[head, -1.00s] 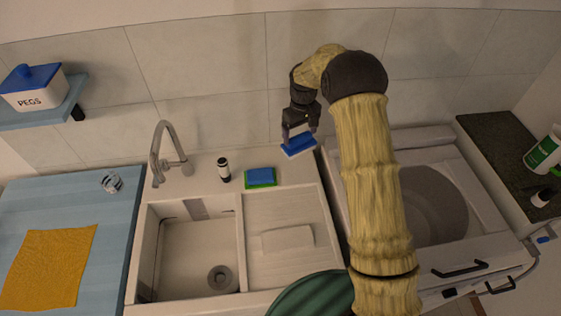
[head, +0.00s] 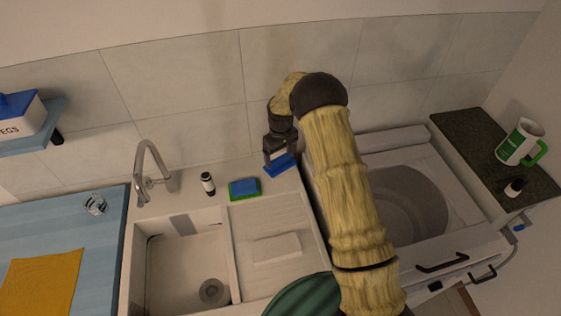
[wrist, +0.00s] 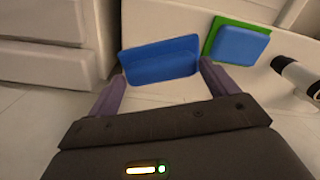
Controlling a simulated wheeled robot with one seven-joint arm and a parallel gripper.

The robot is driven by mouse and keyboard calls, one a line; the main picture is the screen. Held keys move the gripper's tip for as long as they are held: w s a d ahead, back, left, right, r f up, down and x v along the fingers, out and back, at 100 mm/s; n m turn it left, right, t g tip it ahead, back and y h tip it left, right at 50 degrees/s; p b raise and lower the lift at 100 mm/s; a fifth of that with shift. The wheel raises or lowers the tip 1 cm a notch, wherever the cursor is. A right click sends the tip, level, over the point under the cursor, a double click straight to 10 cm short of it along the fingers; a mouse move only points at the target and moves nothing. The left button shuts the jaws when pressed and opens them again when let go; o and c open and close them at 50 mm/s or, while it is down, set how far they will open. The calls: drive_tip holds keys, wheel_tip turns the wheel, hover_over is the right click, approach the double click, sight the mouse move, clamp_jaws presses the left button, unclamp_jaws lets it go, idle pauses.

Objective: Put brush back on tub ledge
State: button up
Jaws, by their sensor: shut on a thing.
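The brush shows as a blue block (head: 281,167) below my gripper (head: 276,155); it also shows in the wrist view (wrist: 160,62). My gripper (wrist: 162,88) is shut on it, with one finger at each end. In the head view the brush is over the back right part of the pale sink ledge (head: 222,172), right of the blue and green sponge (head: 244,188). I cannot tell whether the brush touches the ledge. The sponge also shows in the wrist view (wrist: 238,42), apart from the brush.
A small black-and-white bottle (head: 208,184) stands left of the sponge, and the faucet (head: 150,172) is further left. The sink basin (head: 185,265) is in front. A hob-like unit with a round recess (head: 402,205) is to the right, beyond a gap. The tiled wall (head: 190,95) is close behind.

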sight(281, 159)
drive_tip(key=shift+f+p, duration=0.7)
drive_tip(key=shift+f, duration=1.15)
drive_tip(key=shift+f, duration=0.2)
drive_tip(key=o, duration=0.8)
drive_tip(key=shift+c, duration=0.2)
drive_tip(key=shift+r, duration=0.2)
wheel_tip(281, 159, up, 12)
drive_tip(key=b, duration=0.3)
drive_tip(key=shift+b, duration=0.4)
